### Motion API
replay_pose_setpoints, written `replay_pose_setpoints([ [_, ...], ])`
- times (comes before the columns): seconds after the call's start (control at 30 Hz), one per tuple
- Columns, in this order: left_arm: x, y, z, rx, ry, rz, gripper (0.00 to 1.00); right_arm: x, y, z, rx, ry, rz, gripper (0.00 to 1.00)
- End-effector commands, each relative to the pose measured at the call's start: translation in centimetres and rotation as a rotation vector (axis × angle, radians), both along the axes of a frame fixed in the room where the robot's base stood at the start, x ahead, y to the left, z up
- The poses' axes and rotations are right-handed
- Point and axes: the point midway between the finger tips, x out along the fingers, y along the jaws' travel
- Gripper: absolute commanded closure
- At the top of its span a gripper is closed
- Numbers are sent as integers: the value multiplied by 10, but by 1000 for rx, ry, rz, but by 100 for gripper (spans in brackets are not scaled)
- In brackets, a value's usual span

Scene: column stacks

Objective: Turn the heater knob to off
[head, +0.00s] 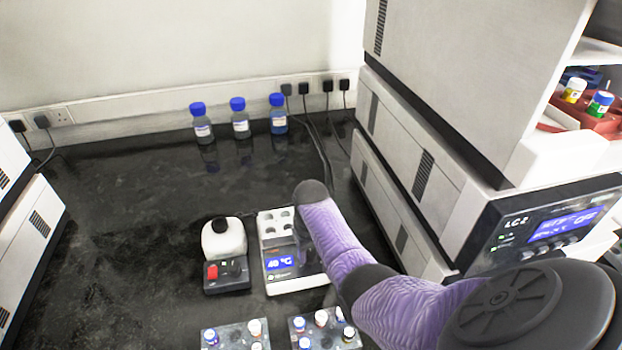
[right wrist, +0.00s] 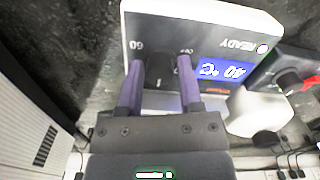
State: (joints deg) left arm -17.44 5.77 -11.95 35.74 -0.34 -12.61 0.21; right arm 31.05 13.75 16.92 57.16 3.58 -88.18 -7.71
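The heater (head: 296,284) is a white block with a blue display reading 40 °C, standing on the dark bench in the head view. In the right wrist view the heater (right wrist: 215,22) appears upside down, its display showing 40 °C and READY. Its dark round knob (right wrist: 160,72) sits between the two purple fingers of my right gripper (right wrist: 160,66), which seem to touch its sides. Scale marks show beside the knob, with 60 at picture left. In the head view my right arm covers the knob and most of the gripper. My left gripper is out of view.
A small stirrer-like device (head: 226,272) with a red switch stands just left of the heater. Vial racks (head: 236,338) are in front. A tall instrument stack (head: 400,200) stands close on the right. Blue-capped bottles (head: 240,124) line the back.

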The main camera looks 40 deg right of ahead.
Motion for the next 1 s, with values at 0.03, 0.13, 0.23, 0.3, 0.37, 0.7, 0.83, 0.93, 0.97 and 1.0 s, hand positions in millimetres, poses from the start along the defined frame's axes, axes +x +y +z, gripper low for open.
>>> replay_pose_setpoints([
  [0.03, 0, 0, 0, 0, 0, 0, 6, 0, 0, 0, 0, 0, 0, 67],
  [0.13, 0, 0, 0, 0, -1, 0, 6, 0, 0, 0, 0, 0, 0, 88],
  [0.23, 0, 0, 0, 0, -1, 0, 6, 0, 0, 0, 0, 0, 0, 100],
  [0.3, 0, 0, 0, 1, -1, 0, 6, 0, 0, 0, 0, 0, 0, 100],
  [0.37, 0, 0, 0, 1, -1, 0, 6, 0, 0, 0, 0, 0, 1, 100],
  [0.7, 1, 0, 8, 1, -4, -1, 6, 0, -1, 2, -1, 1, 96, 100],
  [0.83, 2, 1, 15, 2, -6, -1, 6, 0, -1, 2, -1, 1, 193, 100],
  [0.93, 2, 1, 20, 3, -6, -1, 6, 0, -1, 2, -1, 1, 284, 100],
  [0.97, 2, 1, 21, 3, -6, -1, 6, 0, -1, 2, -1, 1, 312, 100],
  [1.0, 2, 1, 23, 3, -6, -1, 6, 0, -1, 2, -1, 1, 351, 100],
])
